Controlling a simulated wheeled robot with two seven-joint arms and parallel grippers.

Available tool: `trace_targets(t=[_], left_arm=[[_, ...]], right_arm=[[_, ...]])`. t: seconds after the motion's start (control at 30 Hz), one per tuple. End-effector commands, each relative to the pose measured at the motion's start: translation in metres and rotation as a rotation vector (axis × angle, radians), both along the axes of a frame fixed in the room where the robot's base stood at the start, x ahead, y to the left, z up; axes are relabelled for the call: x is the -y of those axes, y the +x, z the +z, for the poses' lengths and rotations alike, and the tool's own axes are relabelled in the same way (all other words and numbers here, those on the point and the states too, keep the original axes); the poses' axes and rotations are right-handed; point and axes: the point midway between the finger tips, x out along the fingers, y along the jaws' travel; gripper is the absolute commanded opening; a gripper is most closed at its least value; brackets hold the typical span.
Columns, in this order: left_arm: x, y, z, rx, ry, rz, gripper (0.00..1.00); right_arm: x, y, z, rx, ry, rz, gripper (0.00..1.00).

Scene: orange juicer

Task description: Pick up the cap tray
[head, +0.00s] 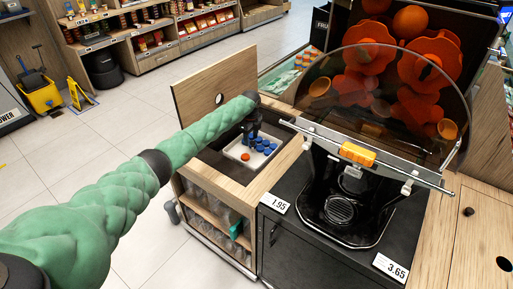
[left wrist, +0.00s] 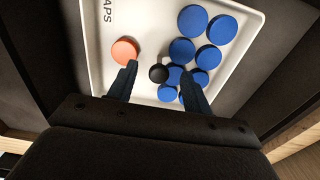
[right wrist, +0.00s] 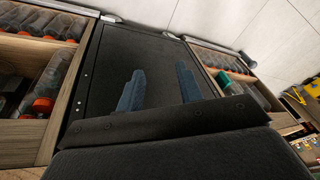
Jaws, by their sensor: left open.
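The cap tray (head: 237,153) is white and shallow and lies in a dark recess of the wooden counter. It holds several blue caps (head: 262,146) and an orange cap (head: 245,157). In the left wrist view the tray (left wrist: 105,70) fills the middle, with blue caps (left wrist: 193,20), the orange cap (left wrist: 124,51) and a small black round thing (left wrist: 158,73). My left gripper (head: 250,138) is over the tray, its fingers (left wrist: 160,75) spread with no cap clearly between their tips. My right gripper (right wrist: 160,85) is open and empty, in front of a dark panel; it is not visible in the head view.
A raised wooden lid (head: 215,90) stands behind the recess. The orange juicer (head: 345,175) with its curved clear cover is to the right. Shelves of bottles (head: 215,215) are below the counter, and bottles with orange caps (right wrist: 50,85) show in the right wrist view.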

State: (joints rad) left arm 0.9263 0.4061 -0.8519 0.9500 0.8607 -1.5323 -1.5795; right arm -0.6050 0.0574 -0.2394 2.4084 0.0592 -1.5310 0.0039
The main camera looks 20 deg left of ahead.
Motion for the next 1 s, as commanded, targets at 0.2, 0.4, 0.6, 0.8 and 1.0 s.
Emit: trace_targets(t=[0.2,0.4,0.6,0.8,1.0], left_arm=[[0.008,-0.001,-0.028,-0.002,0.001,0.001,0.50],[0.008,-0.001,-0.040,-0.001,0.000,0.000,0.50],[0.008,-0.001,-0.040,0.000,0.000,0.000,0.48],[0.008,-0.001,-0.040,0.000,0.000,0.000,0.08],[0.008,-0.001,-0.039,0.000,0.000,0.000,0.00]], right_arm=[[0.011,-0.005,0.014,-0.030,-0.024,-0.010,0.36],[0.014,-0.006,0.015,-0.038,-0.030,-0.013,0.36],[0.014,-0.007,0.015,-0.039,-0.032,-0.013,0.36],[0.014,-0.007,0.015,-0.038,-0.031,-0.013,0.36],[0.014,-0.006,0.015,-0.038,-0.031,-0.013,0.36]])
